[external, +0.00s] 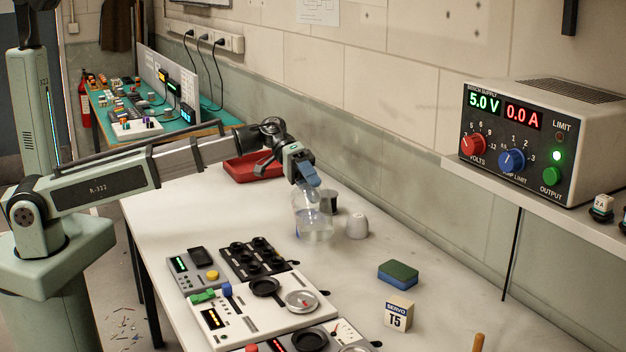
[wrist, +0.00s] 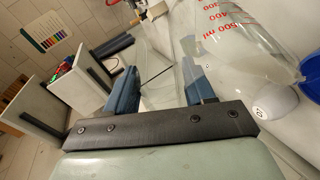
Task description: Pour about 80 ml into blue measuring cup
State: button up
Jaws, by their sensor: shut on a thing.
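My gripper (external: 308,182) is shut, with blue fingers, on a clear measuring jug (external: 314,228) near the middle of the bench. The jug holds some clear liquid and looks roughly upright in the external view. In the wrist view, clear material lies between the fingers of my gripper (wrist: 153,85), and the jug's body with red ml marks (wrist: 225,30) shows to the right. A blue curved thing (wrist: 313,72) is cut off at the right edge; it may be the blue measuring cup, but I cannot tell. No blue cup is clearly visible in the external view.
A red tray (external: 254,168) lies behind. Control panels (external: 262,308), a blue-green sponge (external: 398,274) and a T5 servo box (external: 398,315) occupy the front.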

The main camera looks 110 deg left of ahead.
aim_at(313, 204)
jog(key=shift+s+a+r+t+h, duration=0.25)
jog(key=shift+a+r+t+h, duration=0.15)
jog(key=shift+a+h, duration=0.1)
dwell(1.5)
jog(key=shift+w+d+f+g+y, duration=0.4)
jog(key=shift+d+y, duration=0.1)
jog(key=shift+d, duration=0.15)
jog(key=shift+w+d+f+g+y, duration=0.2)
jog(key=shift+d+f+g+y, duration=0.2)
jog(key=shift+d+f+y, duration=0.2)
jog(key=shift+w+d+f+m+g+y, duration=0.15)
jog(key=shift+d+m+g+y, duration=0.2)
jog(key=shift+y, duration=0.25)
jog(key=shift+w+d+g+y, duration=0.15)
jog(key=shift+d+g+y, duration=0.05)
jog(key=shift+g+y, duration=0.1)
jog(key=shift+d+f, duration=0.15)
jog(key=shift+f, duration=0.05)
jog(key=shift+w, duration=0.1)
